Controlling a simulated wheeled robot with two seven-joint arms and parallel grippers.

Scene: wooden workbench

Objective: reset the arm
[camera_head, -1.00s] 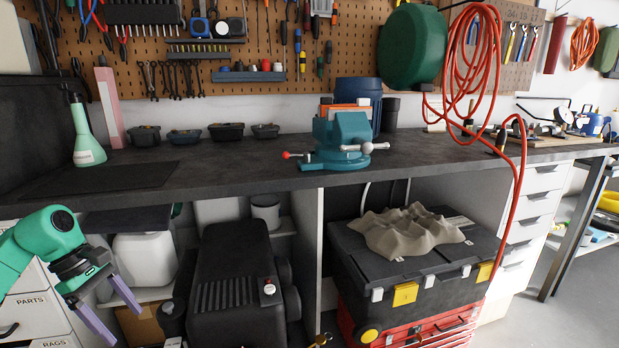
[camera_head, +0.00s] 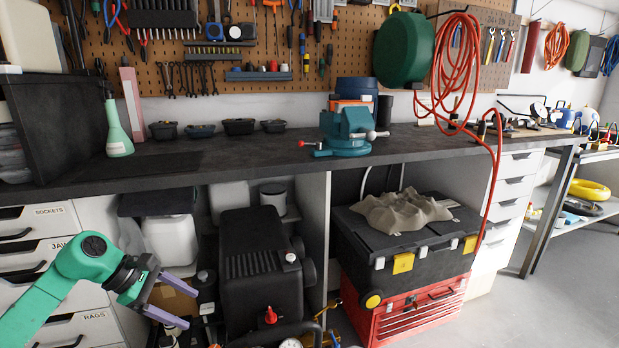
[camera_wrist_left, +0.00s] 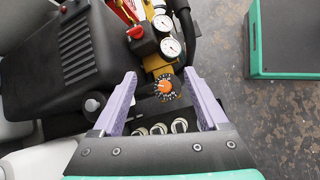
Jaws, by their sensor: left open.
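My left arm is green and comes in from the lower left in the head view. My left gripper (camera_head: 178,303) has two purple fingers, spread apart with nothing between them. It is below the bench top, in front of the drawers and the open shelf space. In the left wrist view the open fingers (camera_wrist_left: 166,100) frame part of a machine with gauges and an orange knob (camera_wrist_left: 165,87). I cannot tell how far the knob is from the fingertips. My right gripper is not in view.
The dark workbench top (camera_head: 240,158) carries a teal vise (camera_head: 345,132), a green bottle (camera_head: 117,128) and small trays. Below are a black machine (camera_head: 258,265), a black toolbox (camera_head: 405,235) and a red toolbox (camera_head: 420,305). A red hose hangs at right. Floor is clear at lower right.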

